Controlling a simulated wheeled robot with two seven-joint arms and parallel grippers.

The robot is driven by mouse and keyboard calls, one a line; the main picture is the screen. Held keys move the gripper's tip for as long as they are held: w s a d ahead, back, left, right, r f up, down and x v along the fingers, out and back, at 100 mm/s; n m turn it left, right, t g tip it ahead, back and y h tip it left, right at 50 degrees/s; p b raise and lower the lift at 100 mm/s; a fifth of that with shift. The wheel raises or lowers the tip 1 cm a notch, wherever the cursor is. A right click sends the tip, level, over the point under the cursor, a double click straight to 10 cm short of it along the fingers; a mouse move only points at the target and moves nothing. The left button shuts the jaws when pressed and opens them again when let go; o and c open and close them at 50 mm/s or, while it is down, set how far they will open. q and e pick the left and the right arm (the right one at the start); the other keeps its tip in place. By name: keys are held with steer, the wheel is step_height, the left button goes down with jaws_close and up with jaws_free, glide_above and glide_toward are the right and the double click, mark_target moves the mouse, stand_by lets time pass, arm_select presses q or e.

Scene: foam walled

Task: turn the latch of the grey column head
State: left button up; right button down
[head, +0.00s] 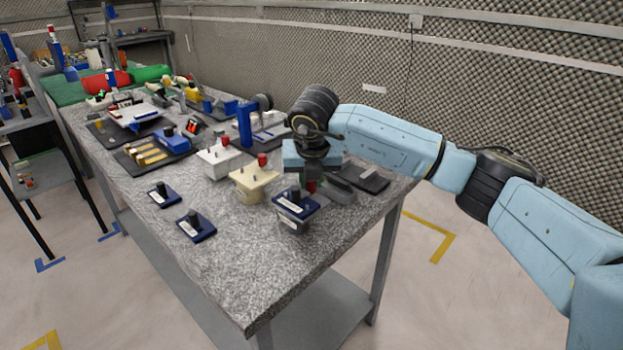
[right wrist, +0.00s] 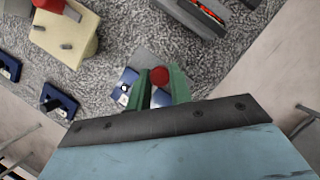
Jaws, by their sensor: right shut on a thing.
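The grey column head (head: 291,226) stands near the right front edge of the table, with a dark blue plate (head: 296,203) on its top. Its red latch knob (head: 311,187) is partly hidden by my right gripper (head: 312,182) in the head view. In the right wrist view the red knob (right wrist: 160,76) sits between the two green fingers of my right gripper (right wrist: 161,84), which is shut on it. Part of the head and the blue plate (right wrist: 128,85) shows beside the fingers. The latch's exact angle cannot be told. My left gripper is not in view.
A cream block (head: 250,182) and a white block (head: 218,158), both with red knobs, stand to the left. A dark tray (head: 366,178) lies to the right. The table's front is clear.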

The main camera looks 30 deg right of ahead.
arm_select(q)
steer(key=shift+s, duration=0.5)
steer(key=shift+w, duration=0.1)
